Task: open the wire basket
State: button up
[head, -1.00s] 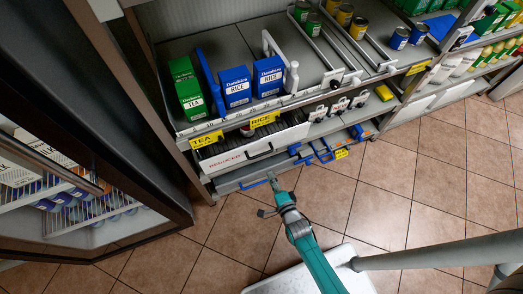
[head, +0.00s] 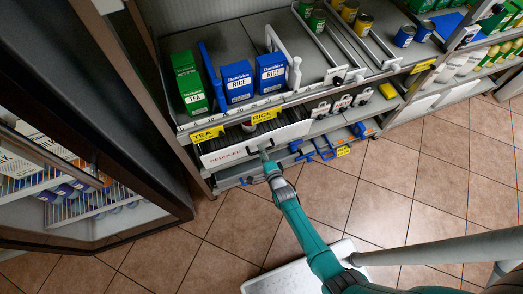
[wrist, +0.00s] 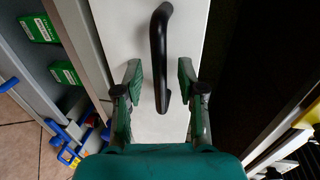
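The wire basket has a white front panel marked REDUCED (head: 222,156) and sits under the tea and rice shelf, with a dark interior showing over the front. It appears pushed in. In the wrist view its white front (wrist: 125,22) fills the middle, with a black bar handle (wrist: 159,45) on it. In the wrist view my gripper (wrist: 160,75) is open, one finger on each side of the handle, with gaps visible on both sides.
Tea boxes (head: 191,90) and blue rice boxes (head: 237,82) stand on the shelf above. Blue-handled items (head: 322,148) lie on the lower shelf to the right. A glass-door cabinet (head: 150,215) stands close on the left.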

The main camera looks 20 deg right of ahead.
jog(key=shift+w+f, duration=0.1)
jog(key=shift+w, duration=0.35)
grip_shut()
jog(key=f+v, duration=0.3)
jog(key=v, duration=1.1)
jog(key=s+f+v, duration=0.1)
jog(key=f+v, duration=0.2)
jog(key=v, duration=1.1)
jog(key=shift+s, duration=0.25)
grip_release()
jog(key=shift+r, duration=0.1)
